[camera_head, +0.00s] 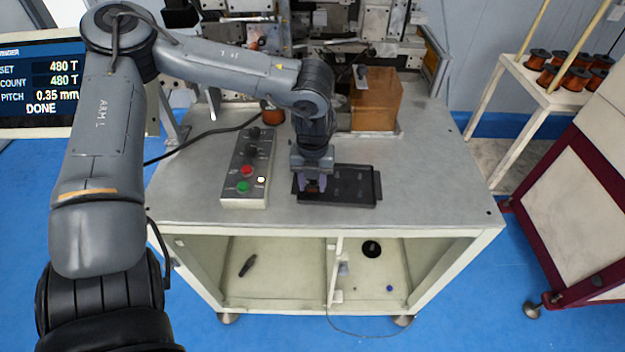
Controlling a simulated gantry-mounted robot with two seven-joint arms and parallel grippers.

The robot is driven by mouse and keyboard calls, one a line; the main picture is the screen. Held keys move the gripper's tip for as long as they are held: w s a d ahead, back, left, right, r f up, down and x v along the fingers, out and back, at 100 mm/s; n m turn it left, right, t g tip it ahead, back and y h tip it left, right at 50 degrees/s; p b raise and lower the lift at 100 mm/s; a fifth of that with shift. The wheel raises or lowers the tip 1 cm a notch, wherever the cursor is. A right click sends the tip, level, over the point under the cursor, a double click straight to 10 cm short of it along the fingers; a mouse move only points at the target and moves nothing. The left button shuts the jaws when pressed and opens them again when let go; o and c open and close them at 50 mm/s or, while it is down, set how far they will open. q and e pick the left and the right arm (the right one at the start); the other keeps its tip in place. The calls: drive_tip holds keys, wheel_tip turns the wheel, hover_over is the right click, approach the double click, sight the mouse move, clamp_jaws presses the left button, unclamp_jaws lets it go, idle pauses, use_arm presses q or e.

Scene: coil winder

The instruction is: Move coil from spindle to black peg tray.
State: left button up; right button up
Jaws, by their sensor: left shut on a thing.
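The black peg tray (357,188) lies on the grey top of the bench, right of the control box. Its left part is partly hidden by my left gripper. My left gripper (313,184) points down over the left end of the tray. It is shut on the coil (313,187), a small brownish piece that shows only a little between the fingers. I cannot tell whether the coil touches the tray or a peg. The spindle is not clearly made out behind my arm. My right gripper is not in view.
A control box (246,170) with red and green buttons stands left of the tray. A copper spool (271,112) and an amber box (376,98) stand behind. The screen (40,83) at left reads DONE. The bench top right of the tray is clear.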

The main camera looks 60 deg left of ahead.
use_arm(q)
drive_tip(key=shift+f+b, duration=0.35)
drive_tip(key=shift+f, duration=0.15)
drive_tip(key=o, duration=1.1)
drive_tip(key=shift+r, duration=0.1)
drive_tip(key=shift+r, duration=0.1)
wheel_tip(320, 180, up, 11)
drive_tip(key=shift+f+p, duration=0.2)
drive_tip(key=shift+p, duration=0.9)
